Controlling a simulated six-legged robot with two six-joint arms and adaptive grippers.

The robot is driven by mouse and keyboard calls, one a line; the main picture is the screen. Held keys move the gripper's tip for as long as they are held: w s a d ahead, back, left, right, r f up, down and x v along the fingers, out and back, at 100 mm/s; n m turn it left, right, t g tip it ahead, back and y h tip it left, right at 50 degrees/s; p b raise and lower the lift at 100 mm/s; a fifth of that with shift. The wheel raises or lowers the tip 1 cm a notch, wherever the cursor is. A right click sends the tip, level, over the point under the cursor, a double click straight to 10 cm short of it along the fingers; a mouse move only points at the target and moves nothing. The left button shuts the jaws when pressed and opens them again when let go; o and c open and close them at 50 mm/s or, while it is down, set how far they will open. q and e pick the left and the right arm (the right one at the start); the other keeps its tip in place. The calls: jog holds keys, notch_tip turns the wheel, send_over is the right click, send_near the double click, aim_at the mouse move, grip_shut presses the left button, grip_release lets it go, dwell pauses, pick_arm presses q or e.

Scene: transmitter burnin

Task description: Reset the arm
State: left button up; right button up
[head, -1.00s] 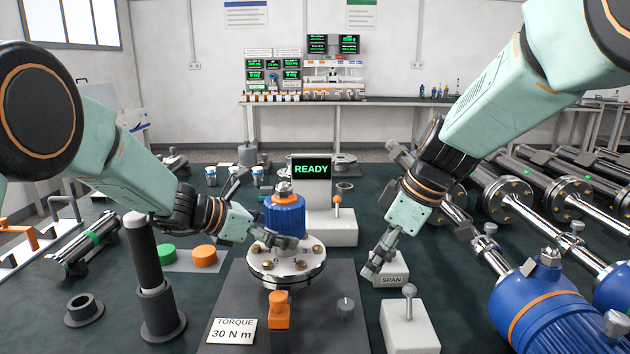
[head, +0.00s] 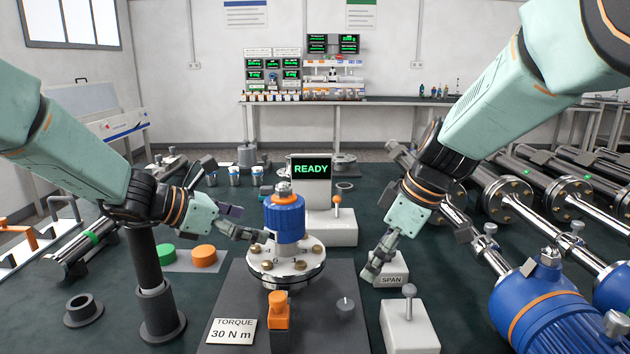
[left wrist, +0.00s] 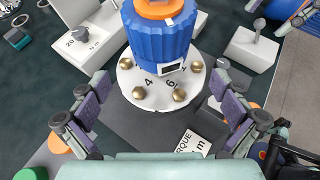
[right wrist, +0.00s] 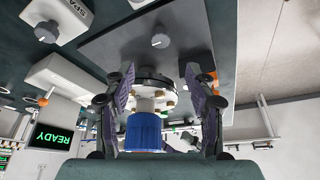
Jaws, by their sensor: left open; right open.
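My left gripper (head: 252,225) is open in the head view, just left of the blue transmitter (head: 285,220) on its white bolted flange (head: 287,262). In the left wrist view the open fingers frame the flange (left wrist: 133,88), with the blue body (left wrist: 160,35) beyond; nothing is between the pads. My right gripper (head: 374,268) is open and empty, pointing down beside the block labelled SPAN (head: 391,280). In the right wrist view its fingers (right wrist: 160,95) stand apart, with the blue transmitter (right wrist: 144,132) seen between them at a distance.
A READY display (head: 311,169) stands behind the flange. A grey plate holds an orange clamp (head: 279,310) and a TORQUE 30 N m card (head: 232,331). A dark post (head: 147,265) stands below my left arm. Large blue transmitters (head: 550,305) on pipes crowd the right.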

aim_at(281, 231)
pick_arm(q)
jog(key=x, duration=0.8)
pick_arm(e)
jog(key=x, duration=1.2)
jog(key=shift+f, duration=0.2)
pick_arm(q)
jog(key=shift+a, duration=0.15)
pick_arm(e)
jog(key=shift+w+r+n+g, duration=0.15)
jog(key=shift+n+g, duration=0.25)
jog(key=shift+n, duration=0.8)
jog(key=shift+d+n+g, duration=0.1)
jog(key=shift+n+g, duration=0.3)
jog(key=shift+n, duration=0.7)
pick_arm(q)
jog(key=shift+s, duration=0.1)
pick_arm(e)
jog(key=v, duration=1.1)
jog(key=shift+d+r, duration=0.15)
jog(key=shift+r, duration=0.1)
